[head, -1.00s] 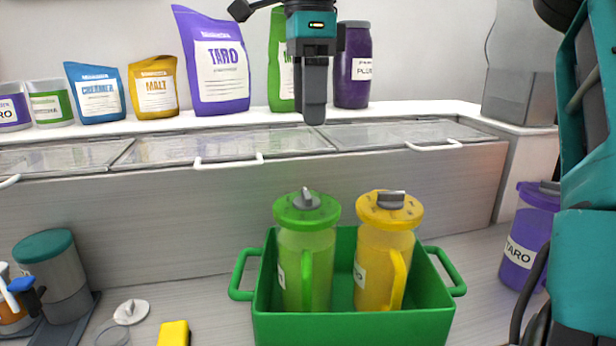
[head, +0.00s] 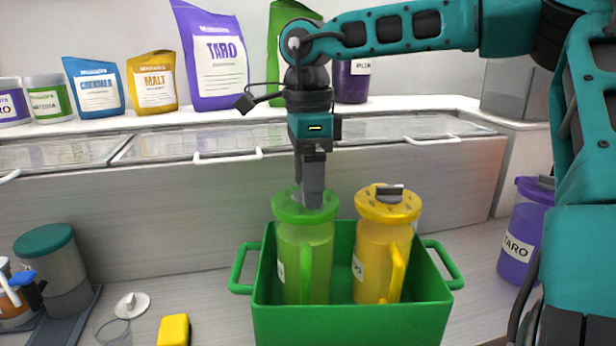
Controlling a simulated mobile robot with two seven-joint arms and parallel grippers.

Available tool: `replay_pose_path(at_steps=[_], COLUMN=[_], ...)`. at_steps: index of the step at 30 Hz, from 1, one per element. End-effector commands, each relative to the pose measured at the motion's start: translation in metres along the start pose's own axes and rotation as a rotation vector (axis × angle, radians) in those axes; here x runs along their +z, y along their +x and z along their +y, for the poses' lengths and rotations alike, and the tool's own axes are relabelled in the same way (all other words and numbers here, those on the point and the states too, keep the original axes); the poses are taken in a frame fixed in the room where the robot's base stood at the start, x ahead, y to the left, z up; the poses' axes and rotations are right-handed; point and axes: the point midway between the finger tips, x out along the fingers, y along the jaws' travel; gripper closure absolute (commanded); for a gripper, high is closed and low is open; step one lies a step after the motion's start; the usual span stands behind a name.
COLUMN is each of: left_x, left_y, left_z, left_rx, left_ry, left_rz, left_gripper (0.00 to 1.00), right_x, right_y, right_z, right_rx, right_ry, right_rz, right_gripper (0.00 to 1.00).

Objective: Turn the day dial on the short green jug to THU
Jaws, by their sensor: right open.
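The green jug (head: 305,262) stands upright in a green bin (head: 350,325), on the left side of it. Its green lid (head: 286,207) carries the day dial, whose grey knob is hidden behind my gripper. My right gripper (head: 312,203) points straight down over the lid's middle, its fingers at the knob. It is open, one finger in line with the other in this view; whether it touches the knob I cannot tell. The day marks are too small to read. My left gripper is not in view.
A yellow jug (head: 381,265) with a grey-knobbed lid stands right beside the green jug in the bin. A purple TARO jug (head: 527,235) stands at the right. A yellow block (head: 174,330) and a white lid (head: 131,306) lie at the left. Bags line the shelf behind.

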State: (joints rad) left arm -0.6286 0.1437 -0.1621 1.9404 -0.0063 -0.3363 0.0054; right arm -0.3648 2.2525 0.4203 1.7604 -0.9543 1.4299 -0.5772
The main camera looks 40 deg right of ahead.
Motion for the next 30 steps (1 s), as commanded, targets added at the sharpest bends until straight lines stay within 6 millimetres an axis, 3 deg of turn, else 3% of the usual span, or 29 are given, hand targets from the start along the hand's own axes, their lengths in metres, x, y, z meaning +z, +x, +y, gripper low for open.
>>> replay_pose_path(at_steps=[4, 21, 30], left_x=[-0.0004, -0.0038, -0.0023], left_y=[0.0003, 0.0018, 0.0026], left_z=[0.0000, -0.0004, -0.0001], left_rx=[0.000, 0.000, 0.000], left_ry=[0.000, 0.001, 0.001], left_rz=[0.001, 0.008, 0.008], left_gripper=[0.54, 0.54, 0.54], right_x=[0.0000, 0.0001, 0.0001], right_y=[0.0000, -0.0005, -0.0003], right_z=[0.0000, 0.0000, -0.0001], right_rx=[0.000, 0.000, -0.002], right_ry=[0.000, 0.000, 0.033], right_rz=[0.000, 0.000, 0.001], right_gripper=[0.29, 0.83, 0.85])
